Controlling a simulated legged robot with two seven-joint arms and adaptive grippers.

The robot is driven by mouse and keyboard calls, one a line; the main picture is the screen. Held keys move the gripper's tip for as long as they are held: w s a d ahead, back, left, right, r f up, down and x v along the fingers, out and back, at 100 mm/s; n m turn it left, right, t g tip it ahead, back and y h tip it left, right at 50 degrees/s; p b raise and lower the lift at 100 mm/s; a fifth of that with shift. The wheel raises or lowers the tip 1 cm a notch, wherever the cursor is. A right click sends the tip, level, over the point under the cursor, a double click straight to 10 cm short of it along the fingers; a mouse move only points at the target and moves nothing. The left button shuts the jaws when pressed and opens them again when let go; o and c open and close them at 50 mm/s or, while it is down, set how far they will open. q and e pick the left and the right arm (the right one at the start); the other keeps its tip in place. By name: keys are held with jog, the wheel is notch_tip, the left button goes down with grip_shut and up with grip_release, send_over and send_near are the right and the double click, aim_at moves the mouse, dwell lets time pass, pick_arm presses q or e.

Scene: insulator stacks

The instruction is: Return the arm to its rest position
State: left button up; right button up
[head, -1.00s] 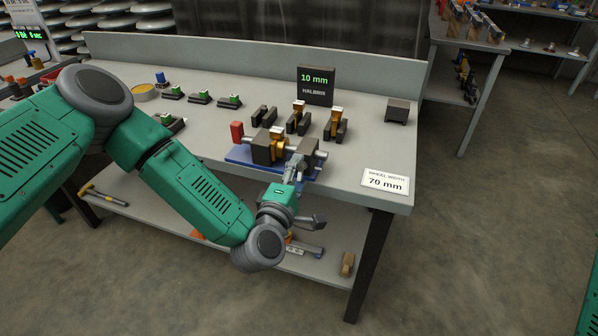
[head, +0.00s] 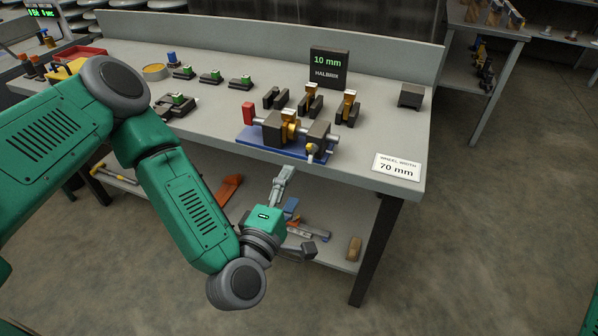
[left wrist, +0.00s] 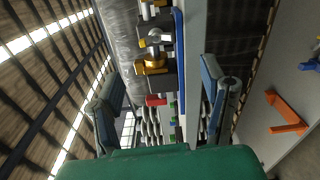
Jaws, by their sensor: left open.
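My left arm, green with grey joints, comes in from the left in the head view. Its gripper (head: 282,185) is in front of the bench's front edge and apart from the fixture. In the left wrist view the two fingers (left wrist: 162,95) stand wide apart with nothing between them. The fixture on its blue base (head: 262,148) has dark blocks, a gold part (head: 289,127), a silver shaft and a red end (head: 248,114). It also shows in the left wrist view, where its gold part (left wrist: 152,64) is between the fingers' directions. My right gripper is not in view.
The grey bench top (head: 350,185) carries a 10 mm sign (head: 328,68), a 70 mm card (head: 396,167), dark holders with gold parts, and green-topped pieces (head: 210,76). A lower shelf (head: 345,225) holds tools and a wooden block (head: 354,248). Open floor lies to the right.

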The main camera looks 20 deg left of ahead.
pick_arm(q)
jog(key=shift+s, duration=0.65)
jog(key=s+d+f+m+g+h, duration=0.2)
jog(key=s+f+m+g+h, duration=0.2)
jog(key=s+f+m+g, duration=0.9)
jog(key=s+a+f+m+g+y, duration=0.2)
jog(key=s+a+f+m, duration=0.1)
jog(key=s+a, duration=0.2)
jog(key=s+a+f+m+g+y, duration=0.2)
jog(key=s+a, duration=0.3)
jog(key=a, duration=0.3)
jog(key=shift+s+f+m+y, duration=0.3)
jog(key=shift+s+f+m, duration=0.1)
jog(key=shift+m, duration=0.2)
